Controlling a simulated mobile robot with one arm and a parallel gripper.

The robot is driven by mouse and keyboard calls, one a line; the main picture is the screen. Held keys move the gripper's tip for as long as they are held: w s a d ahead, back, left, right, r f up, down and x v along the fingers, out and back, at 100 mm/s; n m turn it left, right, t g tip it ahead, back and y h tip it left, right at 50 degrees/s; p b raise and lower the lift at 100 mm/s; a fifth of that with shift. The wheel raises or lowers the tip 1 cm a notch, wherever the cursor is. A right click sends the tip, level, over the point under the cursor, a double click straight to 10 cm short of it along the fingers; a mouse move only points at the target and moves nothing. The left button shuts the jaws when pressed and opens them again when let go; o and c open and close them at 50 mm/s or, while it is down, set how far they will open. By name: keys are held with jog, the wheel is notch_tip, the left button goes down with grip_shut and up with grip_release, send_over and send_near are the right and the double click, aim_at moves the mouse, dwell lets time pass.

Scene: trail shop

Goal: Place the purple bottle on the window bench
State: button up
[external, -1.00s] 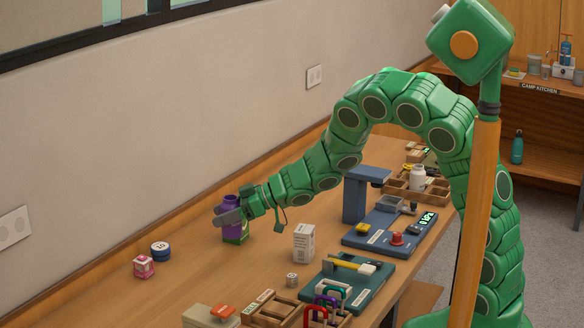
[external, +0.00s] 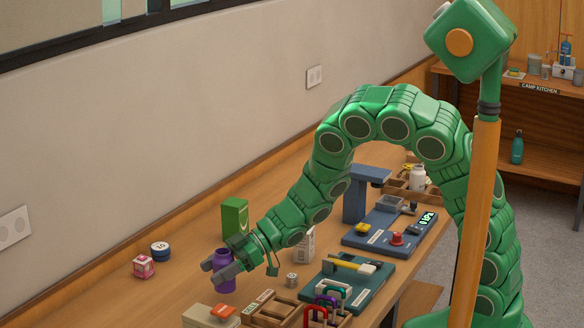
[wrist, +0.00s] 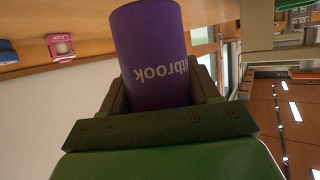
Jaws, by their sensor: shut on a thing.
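The purple bottle (external: 224,277) is between the fingers of my gripper (external: 213,270), which is shut on it. The bottle looks close to upright, over the near part of the long wooden bench (external: 190,280) below the window. I cannot tell whether its base touches the wood. In the wrist view the purple bottle (wrist: 150,45) fills the space between the two dark fingers, with upside-down white lettering ending in "tbrook" on it. The fingers hide part of its side.
A green box (external: 235,218) stands just behind the bottle. A pink box (external: 144,267) and a blue-and-white round tin (external: 160,250) stand to the left. A white carton (external: 304,245), small dice-like block (external: 291,281) and wooden tray (external: 275,308) are to the right.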

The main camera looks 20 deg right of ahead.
aim_at(227, 251)
jog(key=shift+f, duration=1.95)
jog(key=shift+f, duration=0.1)
jog(key=o, duration=1.3)
jog(key=v, duration=0.3)
jog(key=shift+r, duration=0.4)
notch_tip(227, 251, up, 5)
jog(key=shift+f, duration=0.15)
jog(key=shift+r, duration=0.85)
